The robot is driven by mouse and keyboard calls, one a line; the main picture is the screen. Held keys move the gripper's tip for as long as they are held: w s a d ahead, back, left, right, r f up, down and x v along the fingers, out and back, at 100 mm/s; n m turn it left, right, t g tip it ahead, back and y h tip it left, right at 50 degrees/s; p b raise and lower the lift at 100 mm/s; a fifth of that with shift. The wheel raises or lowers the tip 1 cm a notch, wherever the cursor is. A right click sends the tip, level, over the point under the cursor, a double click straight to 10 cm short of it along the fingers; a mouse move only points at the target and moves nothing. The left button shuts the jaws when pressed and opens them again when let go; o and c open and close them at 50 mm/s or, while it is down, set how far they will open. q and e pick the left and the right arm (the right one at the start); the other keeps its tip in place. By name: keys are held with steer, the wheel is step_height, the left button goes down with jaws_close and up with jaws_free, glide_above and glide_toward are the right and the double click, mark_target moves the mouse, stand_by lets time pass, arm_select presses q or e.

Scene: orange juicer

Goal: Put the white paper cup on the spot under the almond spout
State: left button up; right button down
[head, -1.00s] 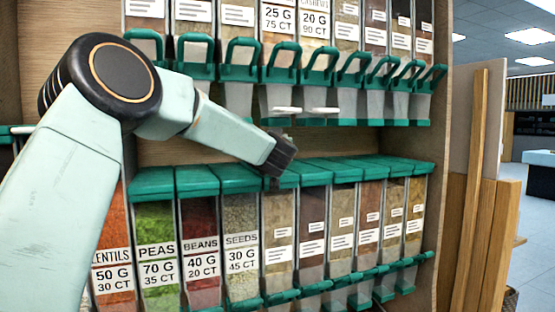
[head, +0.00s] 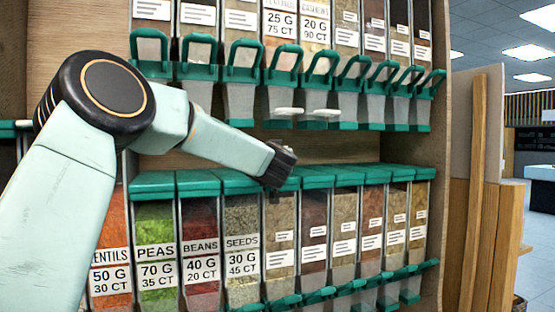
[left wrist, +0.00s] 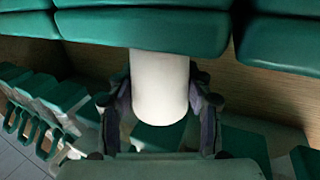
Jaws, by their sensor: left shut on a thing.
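My left gripper (left wrist: 160,112) is shut on the white paper cup (left wrist: 160,82), with a dark finger on each side of it. In the left wrist view the cup's upper end meets a green edge, and I cannot tell whether they touch. In the head view my left gripper (head: 279,166) is just above the lower row's green lids, below the upper dispensers, and the cup is hidden. Two small white flat pieces (head: 290,111) and (head: 322,113) show under the bins marked 25 G and 20 G. The almond name cannot be read. My right gripper is not in view.
Upper bins have green loop handles (head: 285,62) overhanging the gap. Lower bins with green lids (head: 200,183) hold lentils, peas, beans and seeds. A wooden side panel (head: 435,150) closes the shelf on the right. The gap between rows is narrow.

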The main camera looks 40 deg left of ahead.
arm_select(q)
steer(key=shift+a+f, duration=0.2)
steer(key=shift+f, duration=0.05)
steer(key=o, duration=0.3)
steer(key=shift+w+a+f, duration=0.15)
steer(key=shift+o, duration=1)
steer(key=shift+w+f, duration=0.1)
steer(key=shift+w, duration=0.15)
steer(key=shift+o, duration=1.2)
steer(key=shift+w+d, duration=0.1)
steer(key=shift+d, duration=0.15)
steer(key=shift+s+d+r, duration=0.15)
steer(key=shift+s+r, duration=0.15)
steer(key=shift+s+a+r, duration=0.15)
steer(key=shift+a, duration=0.1)
steer(key=shift+s+d+f, duration=0.2)
steer(key=shift+s+d, duration=0.05)
steer(key=shift+d, duration=0.1)
steer(key=p+v, duration=0.5)
steer(key=v, duration=0.6)
steer(key=shift+r+p, duration=0.15)
steer(key=shift+p, duration=0.15)
